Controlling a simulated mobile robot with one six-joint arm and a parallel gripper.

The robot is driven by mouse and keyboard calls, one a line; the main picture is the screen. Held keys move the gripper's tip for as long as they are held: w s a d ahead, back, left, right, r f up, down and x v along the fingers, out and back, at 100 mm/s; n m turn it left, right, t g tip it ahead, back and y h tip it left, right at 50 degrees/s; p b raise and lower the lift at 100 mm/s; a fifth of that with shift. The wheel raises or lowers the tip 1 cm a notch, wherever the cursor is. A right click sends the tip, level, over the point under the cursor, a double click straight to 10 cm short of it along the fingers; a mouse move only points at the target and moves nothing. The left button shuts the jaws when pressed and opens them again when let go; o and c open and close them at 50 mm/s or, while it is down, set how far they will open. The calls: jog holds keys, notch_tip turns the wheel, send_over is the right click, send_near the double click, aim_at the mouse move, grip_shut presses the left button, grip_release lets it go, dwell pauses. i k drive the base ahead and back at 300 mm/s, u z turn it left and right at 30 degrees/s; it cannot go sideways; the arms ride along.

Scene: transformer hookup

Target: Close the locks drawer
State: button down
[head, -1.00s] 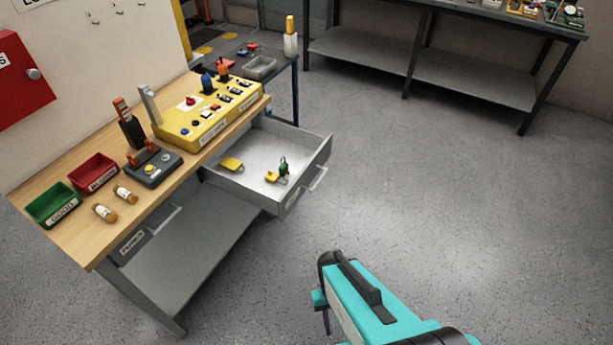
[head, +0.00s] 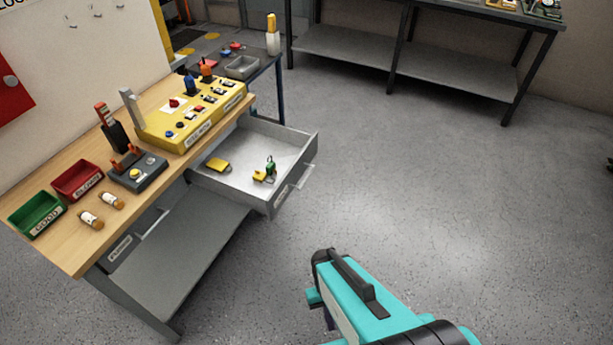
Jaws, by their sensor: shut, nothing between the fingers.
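The locks drawer (head: 247,197) is pulled out from under the wooden workbench (head: 84,248), toward the right. A bar handle (head: 307,176) is on its front, and the front label is too small to read. Inside lie a yellow padlock (head: 217,165) and, nearer the front, a small yellow item (head: 259,176) beside a green one (head: 270,167). My gripper (head: 328,318) shows only in part beneath my teal arm at the bottom centre. It is shut and empty, apart from the drawer, to the lower right of its front.
A second drawer (head: 122,250) under the bench is shut. A grey lower shelf (head: 180,262) is below. On the bench are a yellow control box (head: 195,125), a green bin (head: 36,214) and a red bin (head: 77,180). The floor (head: 420,200) right of the drawer is clear.

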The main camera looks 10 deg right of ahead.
aim_at(256, 159)
jog(key=z, duration=0.25)
jog(key=k, duration=0.55)
jog(key=u, duration=1.6)
jog(key=k, duration=0.5)
jog(key=z, duration=0.25)
jog(key=i, duration=0.5)
jog(key=u, duration=0.1)
